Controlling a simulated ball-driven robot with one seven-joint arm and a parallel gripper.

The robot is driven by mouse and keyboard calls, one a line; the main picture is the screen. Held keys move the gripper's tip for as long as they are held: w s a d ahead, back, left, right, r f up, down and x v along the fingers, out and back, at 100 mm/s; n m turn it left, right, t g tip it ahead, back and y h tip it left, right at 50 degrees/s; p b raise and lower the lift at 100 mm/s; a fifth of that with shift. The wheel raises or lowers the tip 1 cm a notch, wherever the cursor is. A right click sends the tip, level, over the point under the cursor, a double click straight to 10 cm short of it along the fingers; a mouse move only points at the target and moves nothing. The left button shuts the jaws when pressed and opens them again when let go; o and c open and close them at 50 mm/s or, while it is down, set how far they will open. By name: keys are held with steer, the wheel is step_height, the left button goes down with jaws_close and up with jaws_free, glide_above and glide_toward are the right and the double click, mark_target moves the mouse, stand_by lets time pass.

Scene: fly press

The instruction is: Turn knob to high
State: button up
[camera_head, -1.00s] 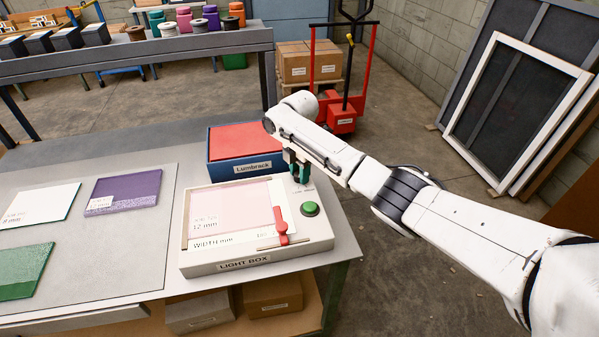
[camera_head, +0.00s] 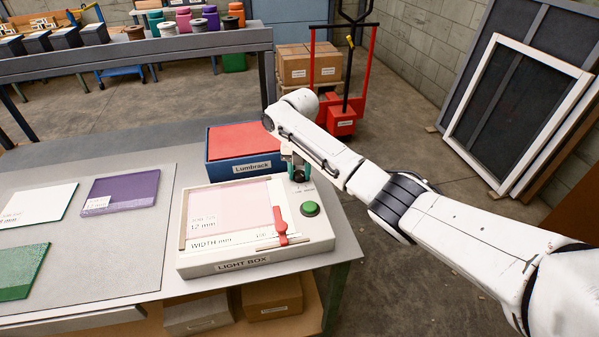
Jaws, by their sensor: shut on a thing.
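The light box (camera_head: 222,265) is a cream panel lying on the grey table, with a pink lit window. My gripper (camera_head: 299,174) points down at the box's back right corner, above a small label too small to read. Its green-tipped fingers are shut on a small dark knob there, which they mostly hide. I cannot read the knob's setting. A round green button (camera_head: 310,208) and a red lever (camera_head: 281,226) are on the same panel, nearer the front, both clear of the fingers.
A blue box with a red top, labelled Lumbrack (camera_head: 245,166), stands right behind the light box. A purple sheet (camera_head: 122,190), a white sheet (camera_head: 38,203) and a green sheet (camera_head: 22,270) lie on the left. A red pallet truck (camera_head: 340,118) stands behind on the floor.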

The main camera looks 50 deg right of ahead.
mark_target(300, 173)
steer(key=shift+r+n, duration=0.1)
steer(key=shift+n, duration=0.3)
steer(key=o, duration=1)
steer(key=shift+o, duration=0.2)
step_height(300, 173, up, 11)
steer(key=b, duration=0.1)
steer(key=shift+f, duration=0.25)
stand_by(0.3)
